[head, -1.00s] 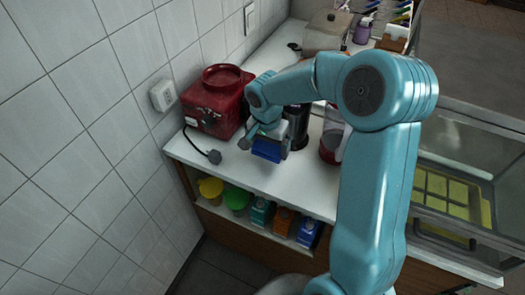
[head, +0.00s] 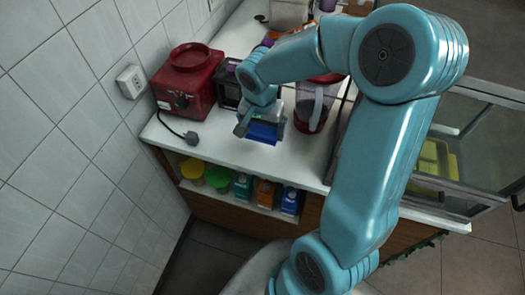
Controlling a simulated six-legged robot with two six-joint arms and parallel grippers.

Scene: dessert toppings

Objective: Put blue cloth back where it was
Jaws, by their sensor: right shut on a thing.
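The blue cloth (head: 263,133) is a small, flat, bright blue piece. My right gripper (head: 261,127) is shut on it, over the white counter (head: 215,165) near its front edge. Part of the cloth is hidden by the gripper's fingers. I cannot tell whether the cloth touches the counter. My left gripper is not in view.
A red machine (head: 187,82) with a cable and plug (head: 192,138) stands on the left. A clear and red blender-like container (head: 311,108) stands right of the gripper. Cartons (head: 266,192) and tubs (head: 219,178) fill the shelf below. A glass case (head: 470,130) is at right.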

